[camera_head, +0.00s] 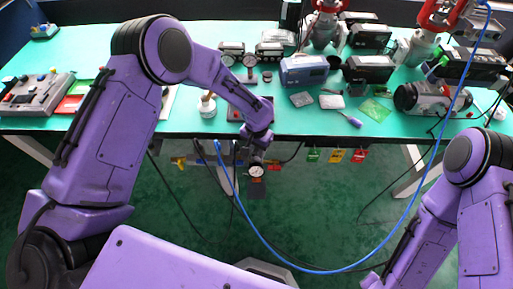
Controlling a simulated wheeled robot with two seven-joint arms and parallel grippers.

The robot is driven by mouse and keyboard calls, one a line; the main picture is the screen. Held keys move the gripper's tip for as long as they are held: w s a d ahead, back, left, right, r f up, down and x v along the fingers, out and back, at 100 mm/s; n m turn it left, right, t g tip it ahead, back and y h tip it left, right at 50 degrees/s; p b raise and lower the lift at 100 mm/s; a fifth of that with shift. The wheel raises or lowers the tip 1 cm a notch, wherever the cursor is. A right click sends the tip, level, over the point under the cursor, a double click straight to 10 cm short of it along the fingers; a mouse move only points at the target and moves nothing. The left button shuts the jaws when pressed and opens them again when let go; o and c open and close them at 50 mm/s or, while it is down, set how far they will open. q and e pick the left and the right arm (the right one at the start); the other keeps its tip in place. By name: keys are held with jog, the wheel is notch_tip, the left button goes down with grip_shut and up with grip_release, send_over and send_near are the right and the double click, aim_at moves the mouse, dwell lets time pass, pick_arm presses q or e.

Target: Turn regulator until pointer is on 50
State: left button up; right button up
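A small round white gauge (256,171) hangs just below the table's front edge, near the middle of the head view. The regulator (257,160) sits directly above it, mostly hidden by my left wrist. The pointer and numbers on the dial are too small to read. My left gripper (256,151) points down at the regulator from above; its fingers are dark and small here, and I cannot tell whether they are open or touching the knob. My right arm shows at the lower right, but its gripper is not in view.
The green table (150,122) holds valve bodies, grey positioner boxes, small gauges and a white jar (208,106). A blue hose (408,215) loops from below the table up to the right. Colored tags (336,156) hang from the front edge. The floor in front is mostly clear.

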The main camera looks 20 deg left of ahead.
pick_arm(q)
grip_shut()
jog(key=shift+m, duration=0.3)
